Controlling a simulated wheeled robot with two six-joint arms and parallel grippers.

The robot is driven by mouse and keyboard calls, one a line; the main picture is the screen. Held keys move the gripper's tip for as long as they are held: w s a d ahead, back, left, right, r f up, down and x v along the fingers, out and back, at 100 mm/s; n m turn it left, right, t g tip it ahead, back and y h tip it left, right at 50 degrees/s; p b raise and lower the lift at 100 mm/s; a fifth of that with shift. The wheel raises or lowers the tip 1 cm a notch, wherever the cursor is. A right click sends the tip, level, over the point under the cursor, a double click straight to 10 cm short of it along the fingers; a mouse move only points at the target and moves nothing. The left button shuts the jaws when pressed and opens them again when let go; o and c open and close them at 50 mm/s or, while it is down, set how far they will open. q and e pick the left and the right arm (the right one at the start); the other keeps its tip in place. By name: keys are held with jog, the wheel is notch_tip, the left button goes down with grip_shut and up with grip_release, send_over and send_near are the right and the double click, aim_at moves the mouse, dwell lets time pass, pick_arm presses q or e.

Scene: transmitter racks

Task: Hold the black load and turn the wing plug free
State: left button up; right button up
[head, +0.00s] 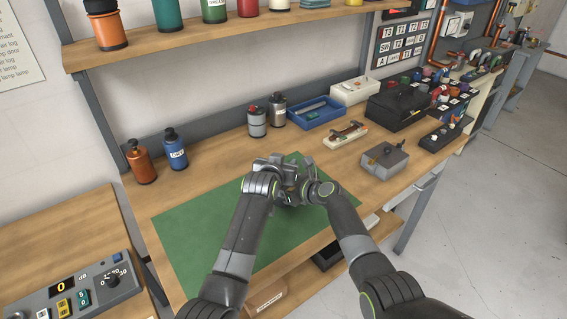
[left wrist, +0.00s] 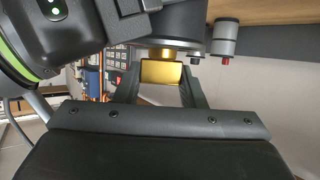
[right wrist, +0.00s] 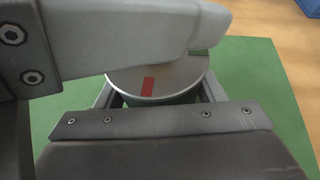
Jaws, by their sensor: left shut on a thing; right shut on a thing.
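My left gripper (head: 272,176) and right gripper (head: 306,190) meet above the green mat (head: 210,245) in the head view. In the left wrist view a flat gold wing plug (left wrist: 161,73) sits between the left fingers, shut on it. Its gold neck runs into the black load (left wrist: 176,22). In the right wrist view the right fingers are shut around the load, whose round silver end (right wrist: 170,78) carries a red mark. A grey part of my other arm covers some of that end. In the head view the grippers hide most of the load and plug.
An orange bottle (head: 140,163) and a blue bottle (head: 174,150) stand at the back left. Two cans, a blue tray (head: 314,117) and a grey box (head: 384,160) stand behind and right. A control box (head: 85,285) is at lower left. The mat's left part is clear.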

pick_arm(q)
jog(key=o, duration=1)
notch_tip(320, 180, up, 10)
